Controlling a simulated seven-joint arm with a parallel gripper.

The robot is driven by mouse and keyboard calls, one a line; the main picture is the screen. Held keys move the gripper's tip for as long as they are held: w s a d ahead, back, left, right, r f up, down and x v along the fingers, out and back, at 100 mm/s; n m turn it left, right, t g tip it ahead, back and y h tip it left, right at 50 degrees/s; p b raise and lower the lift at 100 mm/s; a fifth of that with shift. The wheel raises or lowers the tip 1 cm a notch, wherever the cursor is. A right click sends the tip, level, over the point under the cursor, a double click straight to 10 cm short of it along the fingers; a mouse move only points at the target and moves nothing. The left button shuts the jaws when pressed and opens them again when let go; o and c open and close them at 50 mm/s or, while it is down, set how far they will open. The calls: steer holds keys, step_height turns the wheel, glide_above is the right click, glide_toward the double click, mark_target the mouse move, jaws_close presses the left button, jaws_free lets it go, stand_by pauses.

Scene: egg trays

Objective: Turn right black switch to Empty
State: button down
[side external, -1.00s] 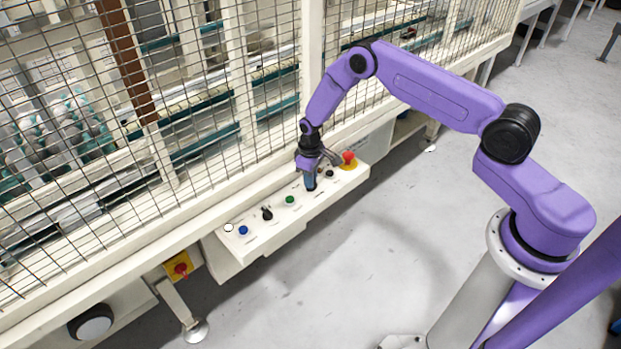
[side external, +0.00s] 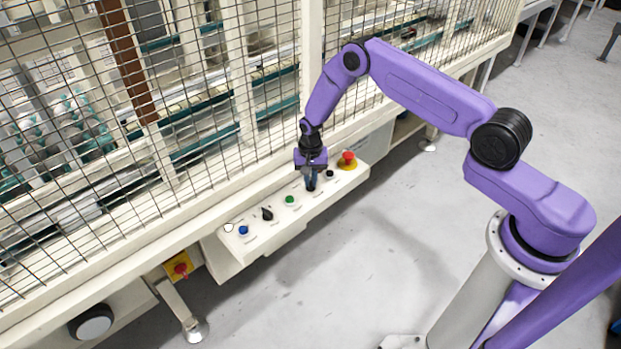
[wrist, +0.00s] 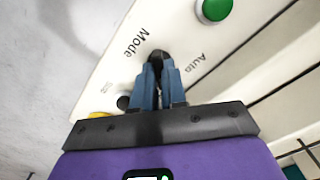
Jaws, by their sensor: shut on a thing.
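The right black switch (wrist: 157,53) sits on the cream control panel (side external: 262,243), between the Mode and Auto labels in the wrist view. My gripper (wrist: 159,70) points down at the panel, with its blue fingers shut on this switch. In the side view my gripper (side external: 311,184) is at the switch's place, right of the green button (side external: 290,200). The fingers cover most of the switch, so its exact pointing direction is hard to tell. No Empty label can be read.
Another black switch (side external: 267,213) and a blue button (side external: 243,230) lie further left. A small black button (side external: 330,174) and a red emergency stop (side external: 348,159) on yellow are close on the right. A wire mesh fence (side external: 215,100) stands behind the panel.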

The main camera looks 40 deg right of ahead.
steer(key=c, duration=1.2)
jaws_free()
steer(key=shift+r, duration=0.1)
steer(key=shift+r, duration=2.4)
step_height(320, 180, up, 22)
